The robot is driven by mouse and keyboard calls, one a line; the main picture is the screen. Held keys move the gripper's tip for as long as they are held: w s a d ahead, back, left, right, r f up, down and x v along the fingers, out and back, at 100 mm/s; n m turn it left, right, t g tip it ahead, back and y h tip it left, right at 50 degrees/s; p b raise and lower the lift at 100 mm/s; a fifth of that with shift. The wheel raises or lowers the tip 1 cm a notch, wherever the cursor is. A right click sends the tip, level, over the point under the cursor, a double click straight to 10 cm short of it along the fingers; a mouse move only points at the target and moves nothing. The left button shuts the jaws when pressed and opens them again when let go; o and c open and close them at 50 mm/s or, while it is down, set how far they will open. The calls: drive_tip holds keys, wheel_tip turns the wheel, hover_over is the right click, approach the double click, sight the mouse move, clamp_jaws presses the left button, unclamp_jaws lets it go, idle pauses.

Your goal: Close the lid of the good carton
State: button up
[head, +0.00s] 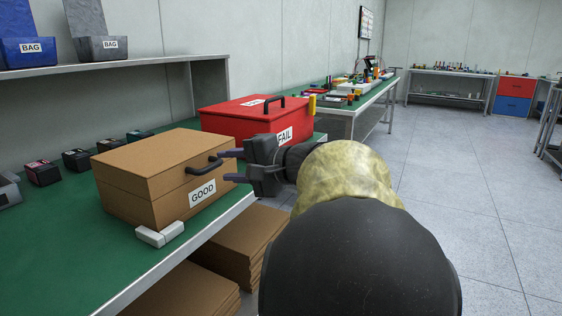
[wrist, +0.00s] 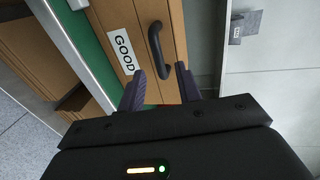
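The good carton (head: 130,203) is a brown box on the green bench, with a white GOOD label (head: 202,192) on its front. Its lid (head: 165,150) lies flat across the top, with a seam below it. A black handle (head: 204,166) stands out from the front; the wrist view shows this handle (wrist: 155,45) and the label (wrist: 123,52) too. My gripper (head: 231,166) is open in front of the handle. In the wrist view my gripper (wrist: 159,70) has its fingers apart, one either side of the handle's near end. I cannot tell whether they touch it.
A red FAIL box (head: 230,123) stands just behind the carton. A small white block (head: 160,234) sits at the bench edge by the carton's front corner. Several small dark boxes (head: 77,159) line the bench's back. Flattened cardboard (head: 240,240) is stacked below. The right-hand floor is clear.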

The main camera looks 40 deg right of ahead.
drive_tip(key=p+v, duration=0.3)
drive_tip(key=v, duration=1.1)
drive_tip(key=shift+s+d, duration=0.15)
drive_tip(key=shift+s, duration=0.05)
drive_tip(key=w+a+f+n+g+h+p, duration=0.25)
drive_tip(key=a+f+n+g, duration=0.4)
drive_tip(key=a+f, duration=0.55)
drive_tip(key=w+a+f+n+g+h+p, duration=0.1)
drive_tip(key=a+f+n+g+h+p, duration=0.4)
drive_tip(key=a+f, duration=0.75)
wheel_tip(320, 180, up, 35)
drive_tip(key=d+n+y+p, duration=0.1)
drive_tip(key=n+y+p, duration=0.1)
drive_tip(key=p, duration=3.4)
drive_tip(key=shift+d+n+g+p, duration=0.3)
drive_tip(key=shift+d+n+g, duration=0.05)
